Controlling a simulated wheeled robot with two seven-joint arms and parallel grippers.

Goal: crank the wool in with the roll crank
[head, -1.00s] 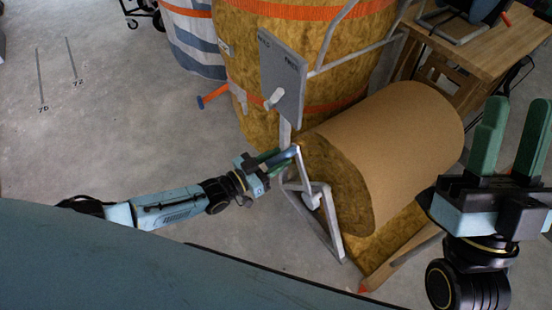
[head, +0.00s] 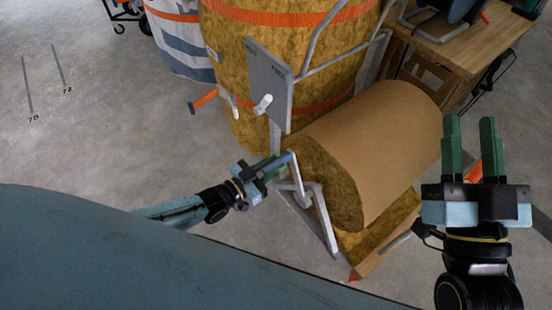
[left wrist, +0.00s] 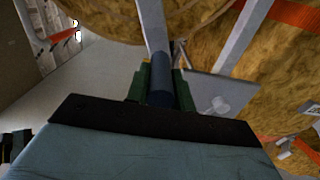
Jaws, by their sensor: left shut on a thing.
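The roll crank (head: 296,175) is a grey metal arm with a blue-grey handle at the near end of the wool roll. My left gripper (head: 275,166) is shut on the crank handle, which also shows between the green fingers in the left wrist view (left wrist: 160,85). The wool roll (head: 375,145) lies on its side, brown paper outside and yellow-brown wool at its end. Loose wool (head: 378,232) shows below it. My right gripper (head: 472,150) is open and empty, its green fingers pointing up at the right of the head view.
A grey panel (head: 268,85) with a white knob stands in front of a large upright wool bale (head: 235,50) with orange straps. An orange-ended handle (head: 204,100) sticks out at its left. A wooden table (head: 470,45) stands at the back right.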

